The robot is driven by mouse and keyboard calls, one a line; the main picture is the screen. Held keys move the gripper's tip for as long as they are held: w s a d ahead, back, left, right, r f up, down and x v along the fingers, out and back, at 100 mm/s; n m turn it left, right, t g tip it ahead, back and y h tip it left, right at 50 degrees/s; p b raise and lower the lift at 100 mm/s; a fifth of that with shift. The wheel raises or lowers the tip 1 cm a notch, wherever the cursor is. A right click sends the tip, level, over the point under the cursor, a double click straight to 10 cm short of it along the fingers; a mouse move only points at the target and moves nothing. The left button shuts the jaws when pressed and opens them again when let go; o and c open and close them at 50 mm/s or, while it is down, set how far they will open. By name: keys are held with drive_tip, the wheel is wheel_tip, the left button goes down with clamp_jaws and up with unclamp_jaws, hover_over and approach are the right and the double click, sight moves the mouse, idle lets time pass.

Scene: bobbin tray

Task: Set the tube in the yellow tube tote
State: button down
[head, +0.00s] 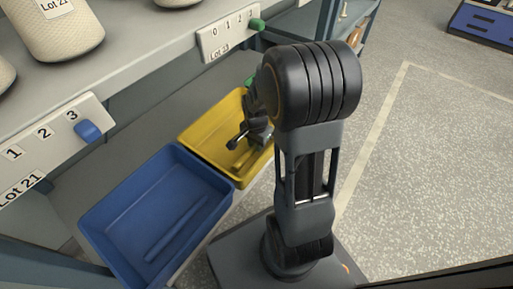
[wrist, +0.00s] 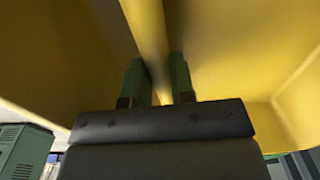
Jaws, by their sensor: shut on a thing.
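The yellow tote (head: 195,137) sits on the lower shelf, to the right of a blue tote. My gripper (head: 248,143) is over and inside its opening, partly hidden by my own arm. In the wrist view, the yellow walls of the tote (wrist: 225,45) fill most of the picture. There my gripper (wrist: 158,80) has its two green fingers shut on a slim yellow tube (wrist: 150,35), which runs away from between them toward the top edge. Whether the tube touches the tote floor I cannot tell.
The blue tote (head: 105,215) has a long blue tube-like shape (head: 177,228) on its floor. The shelf above carries cream bobbins (head: 62,35) and number strips, one with a blue slider (head: 88,131), one with a green knob (head: 257,25). Open floor lies to the right.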

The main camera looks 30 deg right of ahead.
drive_tip(key=shift+f, duration=0.85)
drive_tip(key=shift+f, duration=0.15)
drive_tip(key=c, duration=1)
unclamp_jaws()
drive_tip(key=shift+o, duration=0.2)
